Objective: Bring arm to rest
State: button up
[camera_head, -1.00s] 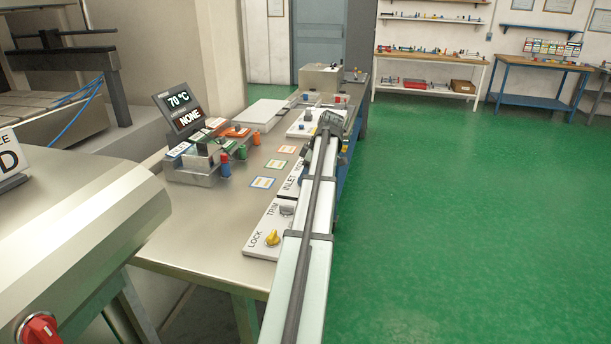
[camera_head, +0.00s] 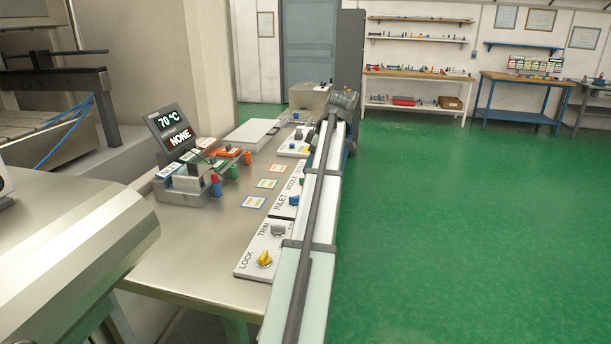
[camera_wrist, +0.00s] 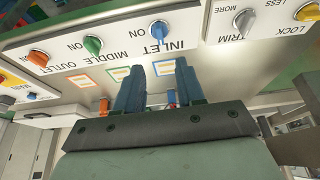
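My arm (camera_head: 318,215) stretches from the bottom of the head view along the right edge of the steel table (camera_head: 185,255), its far joint (camera_head: 343,102) near the back of the control panels. My gripper is not discernible in the head view. In the wrist view, my gripper (camera_wrist: 158,72) has two blue fingers standing apart with nothing held between them. Beyond the fingers is a white panel with the INLET knob (camera_wrist: 158,30), the green MIDDLE knob (camera_wrist: 92,46) and the orange OUTLET knob (camera_wrist: 38,58). Fingers and panel look apart, but the distance is unclear.
The LOCK and TRIM panel (camera_head: 262,250) lies close beside my arm. A display reading 70 °C and NONE (camera_head: 172,130) stands behind a block with coloured pegs (camera_head: 190,185). Green floor (camera_head: 450,220) right of the table is clear up to the benches.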

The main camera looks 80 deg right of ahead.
jog(key=shift+s+r, duration=0.25)
jog(key=shift+r, duration=0.4)
